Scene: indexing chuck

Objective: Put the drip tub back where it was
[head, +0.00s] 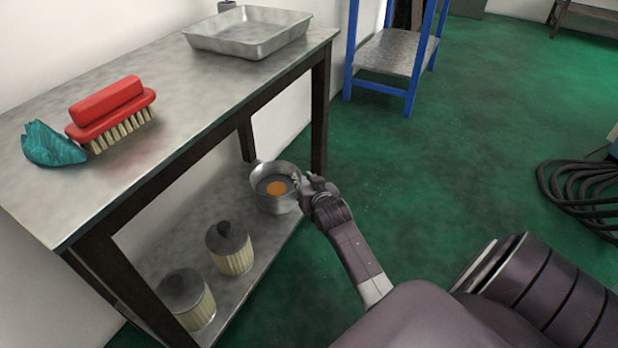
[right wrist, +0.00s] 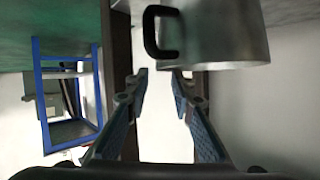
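The drip tub appears to be the round metal tub (head: 270,204) with something orange inside, at the far end of the bench's lower shelf. In the right wrist view the tub (right wrist: 222,35) shows a black handle (right wrist: 160,33). My right gripper (head: 302,183) is beside the tub on its right side. In the right wrist view its fingers (right wrist: 160,72) are apart with nothing between them, and the handle shows just beyond the fingertips. Any contact is unclear. My left gripper is not in view.
A red brush (head: 110,105), teal cloth (head: 52,146) and metal tray (head: 248,38) lie on the bench top (head: 190,110). A bench leg (head: 319,120) stands close to the tub. Open green floor lies right.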

